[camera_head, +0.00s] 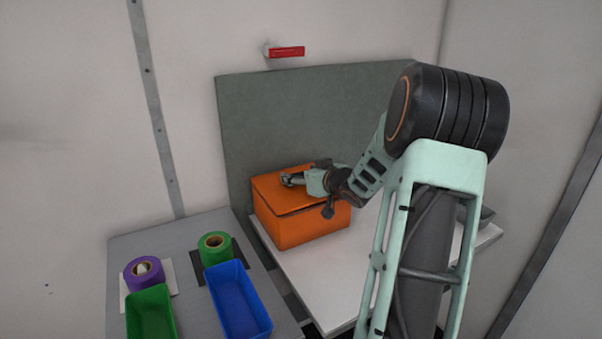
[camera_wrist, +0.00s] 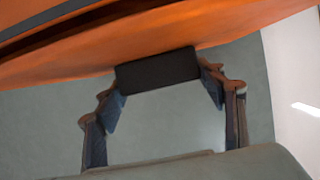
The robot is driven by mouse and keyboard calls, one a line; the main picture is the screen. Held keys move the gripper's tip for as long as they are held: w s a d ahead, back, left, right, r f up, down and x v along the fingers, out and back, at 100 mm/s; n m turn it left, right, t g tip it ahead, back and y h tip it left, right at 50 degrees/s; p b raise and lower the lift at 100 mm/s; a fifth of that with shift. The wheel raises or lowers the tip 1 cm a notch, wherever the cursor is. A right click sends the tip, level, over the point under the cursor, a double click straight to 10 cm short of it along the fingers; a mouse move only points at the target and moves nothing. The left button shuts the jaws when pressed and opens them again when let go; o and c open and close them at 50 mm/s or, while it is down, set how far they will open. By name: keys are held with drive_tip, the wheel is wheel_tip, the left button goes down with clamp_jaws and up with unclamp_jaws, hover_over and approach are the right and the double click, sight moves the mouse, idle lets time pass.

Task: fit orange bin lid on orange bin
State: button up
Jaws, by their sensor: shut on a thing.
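The orange bin (camera_head: 285,234) stands on a white surface against a grey-green panel in the head view. The orange bin lid (camera_head: 270,193) lies over its top, with a dark line along the front edge between the two. I cannot tell whether the lid is fully seated. In the wrist view my gripper (camera_wrist: 163,93) is shut around a black block (camera_wrist: 158,70), which appears to be the lid's handle. Orange surface (camera_wrist: 240,22) and a dark gap show above it. My gripper partly hides the lid.
A grey table (camera_head: 135,243) at the lower left carries a blue bin (camera_head: 238,300), a green bin (camera_head: 152,316), a green roll (camera_head: 215,247) and a purple roll (camera_head: 144,272). The white surface (camera_head: 345,290) is clear in front of the orange bin. A red item (camera_head: 287,52) is on the wall.

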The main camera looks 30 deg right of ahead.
drive_tip(key=o, duration=1.2)
drive_tip(key=shift+f, duration=0.1)
drive_tip(key=shift+r, duration=0.3)
drive_tip(key=shift+r+p, duration=0.45)
drive_tip(key=shift+r, duration=0.15)
drive_tip(key=v, duration=0.4)
drive_tip(key=p+v, duration=0.1)
drive_tip(key=v, duration=0.6)
drive_tip(key=shift+s+f+p, duration=0.1)
drive_tip(key=shift+s+p, duration=0.25)
drive_tip(key=shift+s, duration=0.15)
drive_tip(key=shift+w+a, duration=0.1)
